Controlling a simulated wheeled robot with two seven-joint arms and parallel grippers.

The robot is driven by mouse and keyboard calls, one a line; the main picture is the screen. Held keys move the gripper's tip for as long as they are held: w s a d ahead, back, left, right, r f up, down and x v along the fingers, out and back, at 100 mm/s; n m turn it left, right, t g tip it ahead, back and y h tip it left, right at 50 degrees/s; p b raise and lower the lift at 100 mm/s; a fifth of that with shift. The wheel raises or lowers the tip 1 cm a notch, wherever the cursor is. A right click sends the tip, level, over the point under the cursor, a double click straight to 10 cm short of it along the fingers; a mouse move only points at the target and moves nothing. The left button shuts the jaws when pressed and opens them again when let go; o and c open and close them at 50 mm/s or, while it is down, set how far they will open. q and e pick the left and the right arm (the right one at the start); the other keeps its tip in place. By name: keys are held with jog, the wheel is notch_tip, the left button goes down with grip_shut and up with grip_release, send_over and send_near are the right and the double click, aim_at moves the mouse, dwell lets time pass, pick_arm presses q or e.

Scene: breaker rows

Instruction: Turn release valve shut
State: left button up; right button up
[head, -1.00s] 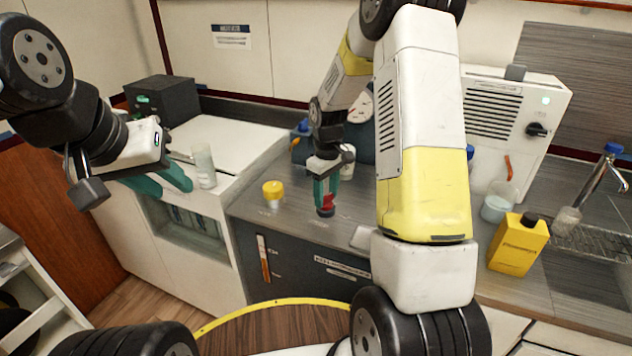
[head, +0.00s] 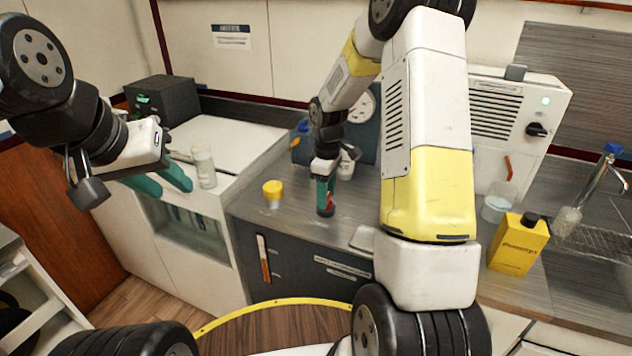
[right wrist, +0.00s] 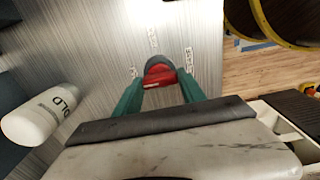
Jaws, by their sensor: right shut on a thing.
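The release valve (right wrist: 160,76) has a red handle on a dark round base, set in the grey counter top. In the head view only a little of its red handle (head: 329,200) shows between my fingers. My right gripper (head: 325,209) points down at it from above, and its teal fingers are shut on the red handle. In the right wrist view the fingertips of my right gripper (right wrist: 157,85) lie on either side of the handle. My left gripper (head: 172,183) is at the left with its two teal fingers apart and nothing between them, near a clear glass (head: 204,167).
A yellow-capped jar (head: 273,193) stands left of the valve. A yellow bottle (head: 518,244) and a clear beaker (head: 497,204) stand on the right. Small labels flank the valve on the counter.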

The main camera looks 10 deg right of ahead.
jog(key=o, duration=1.4)
jog(key=shift+c, duration=0.2)
jog(key=shift+r, duration=0.1)
notch_tip(320, 180, up, 8)
jog(key=shift+f, duration=0.2)
jog(key=s+a+r+m+t+y, duration=0.1)
jog(key=s+r+m+t, duration=0.2)
jog(key=s+r+m, duration=0.2)
jog(key=s+a+r+m+t+y, duration=0.1)
jog(key=s+r+m+t, duration=0.2)
jog(key=s+r, duration=0.8)
jog(key=s+m, duration=0.2)
jog(key=s, duration=0.6)
jog(key=shift+s+a+r+m, duration=0.2)
jog(key=shift+r+m, duration=0.2)
